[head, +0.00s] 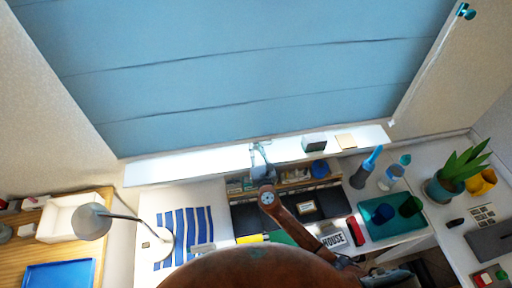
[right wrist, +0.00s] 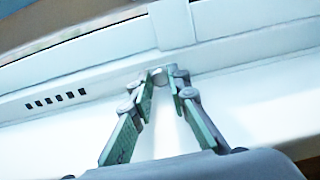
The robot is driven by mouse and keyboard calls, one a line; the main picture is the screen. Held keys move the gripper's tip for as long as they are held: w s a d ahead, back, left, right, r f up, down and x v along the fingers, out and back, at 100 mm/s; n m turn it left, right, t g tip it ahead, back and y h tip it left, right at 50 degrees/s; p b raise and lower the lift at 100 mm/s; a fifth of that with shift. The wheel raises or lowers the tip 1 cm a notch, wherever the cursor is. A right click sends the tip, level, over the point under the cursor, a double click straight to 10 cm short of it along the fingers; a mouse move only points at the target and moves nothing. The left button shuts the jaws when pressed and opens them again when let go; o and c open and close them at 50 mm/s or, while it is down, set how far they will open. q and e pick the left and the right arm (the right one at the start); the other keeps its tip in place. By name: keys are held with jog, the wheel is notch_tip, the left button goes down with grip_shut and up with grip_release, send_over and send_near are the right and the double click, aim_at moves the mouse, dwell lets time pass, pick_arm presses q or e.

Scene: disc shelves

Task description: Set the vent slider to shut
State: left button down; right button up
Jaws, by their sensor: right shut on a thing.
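The vent slider (right wrist: 157,73) shows in the right wrist view as a small pale knob on the white window frame. My right gripper (right wrist: 161,80) has its two fingertips closed around it, and they hide much of the knob. Several dark vent slots (right wrist: 57,99) lie in a row on the frame, to the left of the knob and apart from it. In the head view my right gripper (head: 259,150) is at the window sill, under the blue blind. The slider itself cannot be made out there. My left gripper is in neither view.
The blue blind (head: 240,70) hangs above the white sill (head: 190,168). A lamp (head: 95,220) is at the left. The sill left of the gripper is clear.

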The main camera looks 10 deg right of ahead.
aim_at(225, 155)
grip_shut()
jog(key=a+b, duration=0.1)
jog(key=a, duration=1.1)
jog(key=shift+a+f, duration=0.1)
jog(key=shift+a, duration=0.6)
jog(key=o, duration=0.8)
grip_release()
jog(key=shift+a, duration=0.15)
jog(key=shift+c, duration=0.2)
jog(key=s, duration=1.2)
